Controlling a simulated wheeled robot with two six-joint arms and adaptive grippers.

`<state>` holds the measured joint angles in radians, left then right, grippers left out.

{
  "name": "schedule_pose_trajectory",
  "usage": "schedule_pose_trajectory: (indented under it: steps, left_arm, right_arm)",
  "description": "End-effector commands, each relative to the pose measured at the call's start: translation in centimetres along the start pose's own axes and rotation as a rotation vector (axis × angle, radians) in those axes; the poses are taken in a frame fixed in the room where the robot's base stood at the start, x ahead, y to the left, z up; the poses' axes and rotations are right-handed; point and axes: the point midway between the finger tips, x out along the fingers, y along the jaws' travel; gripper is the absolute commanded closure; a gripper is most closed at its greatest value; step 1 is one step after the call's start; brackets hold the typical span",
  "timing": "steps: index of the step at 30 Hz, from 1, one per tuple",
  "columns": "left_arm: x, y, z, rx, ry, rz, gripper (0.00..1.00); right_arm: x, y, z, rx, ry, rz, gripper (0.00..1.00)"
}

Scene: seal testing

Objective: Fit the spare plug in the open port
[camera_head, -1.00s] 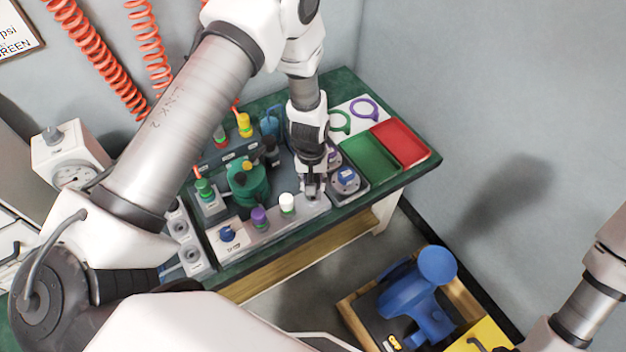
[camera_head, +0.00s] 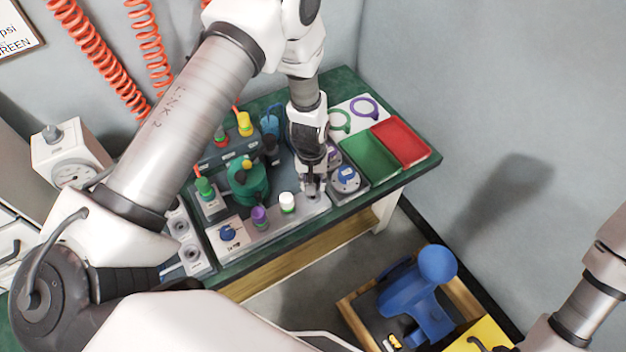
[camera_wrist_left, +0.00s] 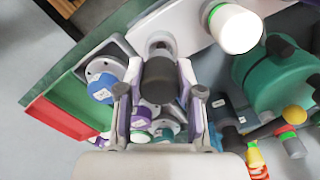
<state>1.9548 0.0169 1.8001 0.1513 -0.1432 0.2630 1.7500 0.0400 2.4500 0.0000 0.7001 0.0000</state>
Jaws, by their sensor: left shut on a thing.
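My left gripper (camera_head: 312,188) is over the right end of the light grey port block (camera_head: 310,207) at the bench front. In the left wrist view, its fingers (camera_wrist_left: 160,75) are shut on a dark grey plug (camera_wrist_left: 160,88). A round metallic port (camera_wrist_left: 161,44) on the block shows just past the plug's end. I cannot tell whether the plug touches or enters it. A white plug (camera_head: 287,202) and a purple plug (camera_head: 259,216) stand in the same block, left of the gripper. My right gripper is out of view.
A green fixture (camera_head: 247,182) and yellow-topped fitting (camera_head: 244,124) stand behind the block. A blue-topped round part (camera_head: 346,178) sits close right of the gripper. Green (camera_head: 369,158) and red (camera_head: 401,143) trays are farther right. A blue device (camera_head: 418,300) stands below the bench.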

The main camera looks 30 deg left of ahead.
Motion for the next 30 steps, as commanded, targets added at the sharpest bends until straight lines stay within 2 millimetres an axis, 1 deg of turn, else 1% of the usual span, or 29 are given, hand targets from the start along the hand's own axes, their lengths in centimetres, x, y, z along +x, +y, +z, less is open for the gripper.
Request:
schedule_pose_trajectory:
  steps: [30]
  left_arm:
    - [2.1, -0.1, 0.0, 0.000, 0.000, 0.000, 1.00]
  right_arm:
    - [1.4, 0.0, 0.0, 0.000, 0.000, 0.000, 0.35]
